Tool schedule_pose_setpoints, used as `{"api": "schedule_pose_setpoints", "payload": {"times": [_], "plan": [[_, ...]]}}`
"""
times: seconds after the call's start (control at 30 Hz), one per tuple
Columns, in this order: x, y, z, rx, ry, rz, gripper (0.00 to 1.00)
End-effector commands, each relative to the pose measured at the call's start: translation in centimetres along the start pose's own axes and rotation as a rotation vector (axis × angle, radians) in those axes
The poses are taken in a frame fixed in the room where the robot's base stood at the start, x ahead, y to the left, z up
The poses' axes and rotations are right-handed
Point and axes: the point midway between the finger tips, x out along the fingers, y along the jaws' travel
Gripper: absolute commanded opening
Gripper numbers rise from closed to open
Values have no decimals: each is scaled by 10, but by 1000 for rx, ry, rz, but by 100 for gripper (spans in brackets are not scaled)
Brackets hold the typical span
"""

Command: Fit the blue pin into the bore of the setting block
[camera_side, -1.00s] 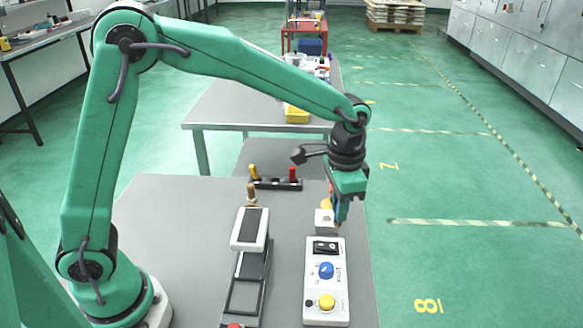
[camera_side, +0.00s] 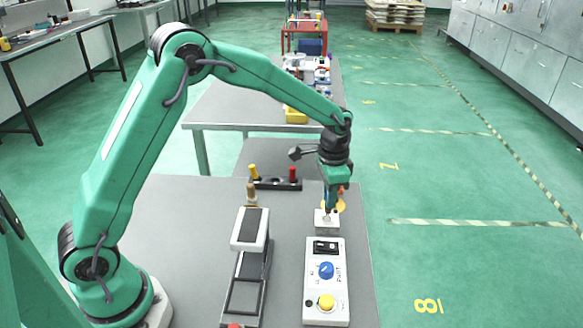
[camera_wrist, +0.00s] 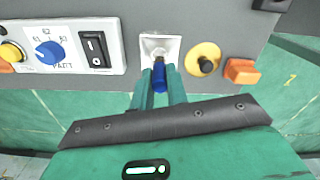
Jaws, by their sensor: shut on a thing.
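My gripper (camera_wrist: 161,92) is shut on the blue pin (camera_wrist: 160,77), which points away from the wrist camera with its dark end over the white setting block (camera_wrist: 148,44). In the side view my gripper (camera_side: 329,207) points straight down at the top of the setting block (camera_side: 321,225), near the table's far right edge. The fingers hide most of the pin there. The bore is largely covered by the pin in the wrist view, so I cannot tell whether the tip is inside it.
A control box (camera_side: 312,290) with a blue knob and yellow button stands in front of the block. A yellow disc with a black knob (camera_wrist: 205,64) and an orange piece (camera_wrist: 242,72) lie beside the block. A black rack (camera_side: 265,184) and a grey-and-white stand (camera_side: 249,245) are left.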

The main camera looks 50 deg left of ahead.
Motion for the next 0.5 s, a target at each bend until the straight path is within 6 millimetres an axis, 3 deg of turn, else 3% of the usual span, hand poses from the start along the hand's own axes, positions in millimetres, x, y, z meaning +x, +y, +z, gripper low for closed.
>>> {"api": "schedule_pose_setpoints", "payload": {"times": [0.17, 0.5], "plan": [[5, 0, 0, 0, -1, 1, 0], [38, 0, 0, 0, -1, 0, 0]]}}
